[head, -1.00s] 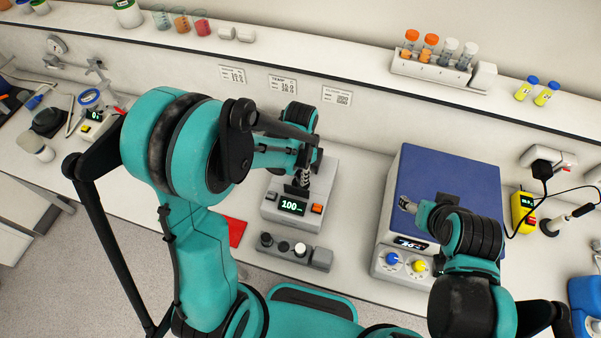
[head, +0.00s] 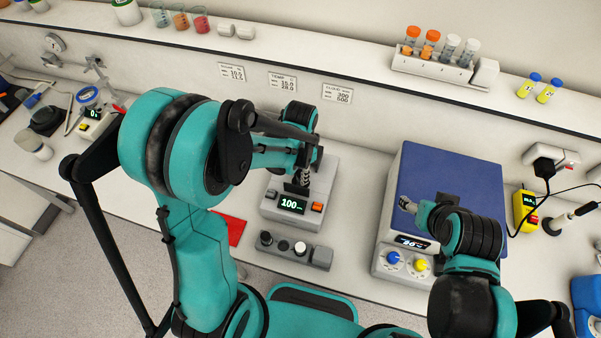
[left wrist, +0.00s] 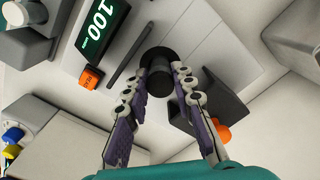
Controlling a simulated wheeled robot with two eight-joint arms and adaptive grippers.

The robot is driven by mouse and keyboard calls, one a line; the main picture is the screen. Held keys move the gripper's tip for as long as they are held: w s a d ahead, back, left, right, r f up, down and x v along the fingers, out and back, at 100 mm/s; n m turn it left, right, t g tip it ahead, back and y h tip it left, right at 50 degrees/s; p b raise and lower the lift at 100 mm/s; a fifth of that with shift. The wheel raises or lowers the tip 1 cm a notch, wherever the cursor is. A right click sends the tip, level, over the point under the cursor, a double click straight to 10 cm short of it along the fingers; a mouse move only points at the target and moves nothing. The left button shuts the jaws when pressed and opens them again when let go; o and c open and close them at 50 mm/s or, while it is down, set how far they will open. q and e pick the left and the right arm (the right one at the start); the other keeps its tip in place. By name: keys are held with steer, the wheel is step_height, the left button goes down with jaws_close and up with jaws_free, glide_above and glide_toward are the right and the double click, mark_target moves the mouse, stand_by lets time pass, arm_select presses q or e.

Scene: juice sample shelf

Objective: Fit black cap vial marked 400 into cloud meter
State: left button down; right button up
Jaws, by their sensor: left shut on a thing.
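The cloud meter (head: 270,208) is a pale grey box on the bench with a lit display reading 100 and an orange button. It also shows in the left wrist view (left wrist: 190,42). My left gripper (head: 303,183) is over the meter's top. In the left wrist view its fingers (left wrist: 160,88) are closed on both sides of a black-capped vial (left wrist: 160,80). The vial's cap faces the camera, above a dark round spot on the meter. Its lower part and its marking are hidden, so its depth is unclear. My right gripper (head: 408,204) is over the blue-topped machine, its jaws too small to judge.
A grey vial rack (head: 320,258) with black and white caps stands in front of the meter. The blue-topped machine (head: 445,180) is to the right. A dark grey block (left wrist: 222,92) lies close beside the left fingers. A red mat (head: 236,231) is left of the rack.

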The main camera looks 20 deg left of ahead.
arm_select(q)
steer(key=shift+f+b, duration=0.85)
steer(key=shift+f, duration=0.1)
arm_select(e)
steer(key=shift+f, duration=0.9)
arm_select(q)
steer(key=c, duration=1.2)
jaws_free()
steer(key=shift+r, duration=0.15)
